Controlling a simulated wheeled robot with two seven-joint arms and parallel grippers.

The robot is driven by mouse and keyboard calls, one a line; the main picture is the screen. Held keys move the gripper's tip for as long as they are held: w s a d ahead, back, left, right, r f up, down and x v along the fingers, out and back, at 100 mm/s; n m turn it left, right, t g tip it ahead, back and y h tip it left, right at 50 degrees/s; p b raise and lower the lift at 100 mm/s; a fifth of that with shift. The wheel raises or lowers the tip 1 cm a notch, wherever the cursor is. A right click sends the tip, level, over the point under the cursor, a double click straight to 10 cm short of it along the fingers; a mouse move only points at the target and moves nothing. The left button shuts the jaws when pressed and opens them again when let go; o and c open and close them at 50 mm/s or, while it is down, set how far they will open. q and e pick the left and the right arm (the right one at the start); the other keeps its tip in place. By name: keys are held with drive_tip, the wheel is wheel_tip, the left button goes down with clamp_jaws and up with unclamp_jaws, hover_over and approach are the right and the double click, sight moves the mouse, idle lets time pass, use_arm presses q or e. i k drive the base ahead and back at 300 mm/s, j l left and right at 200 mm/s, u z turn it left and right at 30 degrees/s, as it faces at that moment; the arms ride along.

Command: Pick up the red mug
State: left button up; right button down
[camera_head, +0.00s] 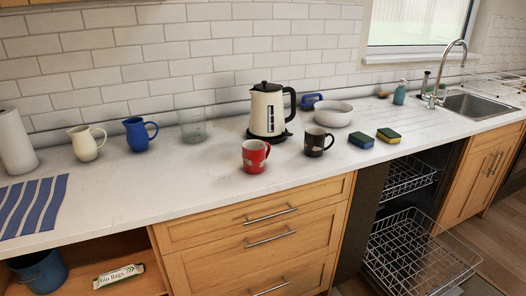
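The red mug (254,157) stands upright on the white countertop near its front edge, in the middle of the head view. It has pale patches on its side, and its handle points right. A dark mug (315,142) stands to its right, with a gap between them. Neither of my grippers shows in the head view.
A cream kettle (267,112) stands behind the mugs. A blue jug (138,135), a cream jug (84,144) and a glass beaker (193,127) stand left. A white bowl (333,114) and two sponges (361,140) are right. The dishwasher (408,235) is open below.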

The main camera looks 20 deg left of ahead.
sight(254, 156)
drive_tip(key=i+l+u, duration=0.65)
drive_tip(key=l, duration=0.25)
drive_tip(key=i+l+u, duration=0.25)
drive_tip(key=l, duration=0.15)
drive_tip(key=i+l+u, duration=0.2)
drive_tip(key=l, duration=0.2)
drive_tip(key=i+l+u, duration=0.1)
drive_tip(key=l+u, duration=0.15)
drive_tip(key=l, duration=0.15)
